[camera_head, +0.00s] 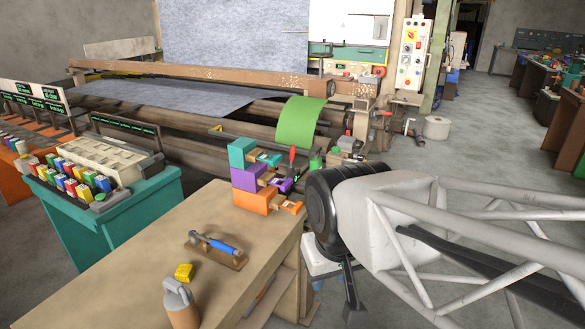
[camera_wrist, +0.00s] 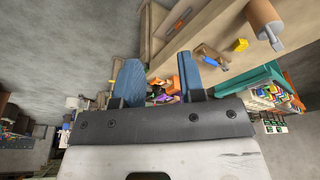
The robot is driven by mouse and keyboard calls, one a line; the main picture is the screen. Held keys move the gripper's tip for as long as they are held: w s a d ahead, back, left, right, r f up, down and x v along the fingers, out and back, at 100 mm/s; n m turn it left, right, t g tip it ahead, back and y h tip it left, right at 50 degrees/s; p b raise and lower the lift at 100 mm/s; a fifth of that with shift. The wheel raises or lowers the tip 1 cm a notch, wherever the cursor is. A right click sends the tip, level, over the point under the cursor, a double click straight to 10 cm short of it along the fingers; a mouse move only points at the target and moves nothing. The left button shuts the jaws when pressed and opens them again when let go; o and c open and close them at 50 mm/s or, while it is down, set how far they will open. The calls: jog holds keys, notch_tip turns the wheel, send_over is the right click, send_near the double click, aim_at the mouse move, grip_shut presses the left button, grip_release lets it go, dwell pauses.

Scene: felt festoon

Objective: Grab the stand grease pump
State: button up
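A copper-coloured cylinder with a grey top and handle (camera_head: 180,303), which looks like the grease pump, stands on the near end of the wooden bench. The picture's bottom edge cuts off its base. It also shows in the wrist view at the top right (camera_wrist: 264,20). My gripper (camera_head: 336,288) hangs past the bench's right edge, well to the right of the cylinder and apart from it. In the wrist view its two blue fingers (camera_wrist: 158,70) are spread with nothing gripped between them.
The bench (camera_head: 130,265) also bears a yellow block (camera_head: 184,272), a blue-handled tool on a wooden board (camera_head: 216,247), and teal, purple and orange bins (camera_head: 250,201) at its far right corner. A teal cabinet (camera_head: 125,215) stands at left. Rollers lie behind.

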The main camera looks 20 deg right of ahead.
jog(key=o, duration=0.7)
jog(key=t+h, duration=0.1)
jog(key=t, duration=1.1)
send_over(318, 168)
jog(key=s+a, duration=0.8)
jog(key=s, duration=0.6)
notch_tip(318, 168, down, 11)
jog(key=w+d+f+t, duration=0.1)
jog(key=w+d+f, duration=0.1)
jog(key=f, duration=0.2)
jog(key=w+d+f+t, duration=0.1)
jog(key=w+d+f, duration=0.2)
jog(key=f, duration=0.1)
jog(key=w+d+f+t, duration=0.1)
jog(key=w+d+f, duration=0.1)
jog(key=w+f, duration=0.1)
jog(key=shift+w+d+f+y, duration=0.1)
jog(key=shift+f+y, duration=0.1)
jog(key=shift+f, duration=0.2)
jog(key=shift+w+d+f+y, duration=0.1)
jog(key=shift+f+y, duration=0.1)
jog(key=shift+f, duration=0.2)
jog(key=shift+w+d+f, duration=0.1)
jog(key=shift+d+f, duration=0.1)
jog(key=shift+f, duration=0.2)
